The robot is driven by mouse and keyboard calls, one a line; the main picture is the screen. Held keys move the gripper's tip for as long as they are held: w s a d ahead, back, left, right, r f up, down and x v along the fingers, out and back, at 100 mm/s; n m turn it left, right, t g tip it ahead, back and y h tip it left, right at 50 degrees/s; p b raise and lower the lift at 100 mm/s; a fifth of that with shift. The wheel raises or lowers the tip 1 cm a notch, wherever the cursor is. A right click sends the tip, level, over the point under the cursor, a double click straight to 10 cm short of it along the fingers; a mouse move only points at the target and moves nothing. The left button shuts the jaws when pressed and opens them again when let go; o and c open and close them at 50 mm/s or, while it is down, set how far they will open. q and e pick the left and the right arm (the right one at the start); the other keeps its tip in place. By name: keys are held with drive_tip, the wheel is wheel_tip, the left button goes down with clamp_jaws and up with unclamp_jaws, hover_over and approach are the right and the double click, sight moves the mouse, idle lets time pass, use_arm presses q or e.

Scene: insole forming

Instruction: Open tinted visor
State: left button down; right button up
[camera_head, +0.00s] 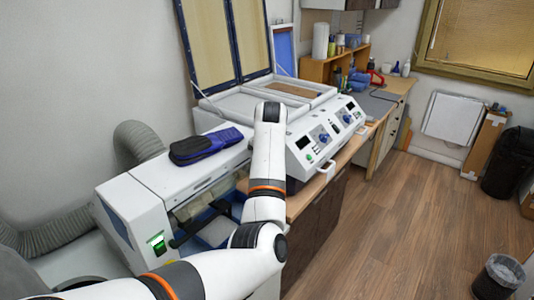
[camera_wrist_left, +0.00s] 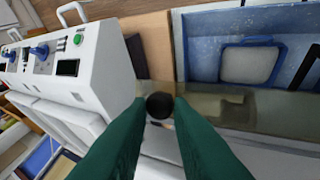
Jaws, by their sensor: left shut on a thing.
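The tinted visor (camera_wrist_left: 258,108) is a see-through brownish strip on the front of the white grinding machine (camera_head: 133,212). In the head view part of the visor (camera_head: 205,194) shows above the blue interior, and my left arm hides its right side. In the left wrist view my left gripper (camera_wrist_left: 160,103), with dark green fingers, is shut on a round black knob (camera_wrist_left: 159,105) at the visor's end. My left gripper is hidden behind my arm in the head view. My right gripper is in neither view.
A white control unit (camera_head: 322,140) with blue knobs stands right of the machine, close to my left arm. The wooden floor at right is mostly clear.

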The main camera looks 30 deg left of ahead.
use_arm(q)
drive_tip(key=h, duration=0.1)
drive_tip(key=a+h, duration=0.1)
drive_tip(key=h, duration=0.1)
drive_tip(key=shift+r+n+g, duration=0.3)
drive_tip(key=shift+r, duration=0.05)
drive_tip(key=shift+a+r+h, duration=0.15)
drive_tip(key=shift+a+h, duration=0.1)
drive_tip(key=shift+h, duration=1.05)
drive_tip(key=shift+n, duration=0.3)
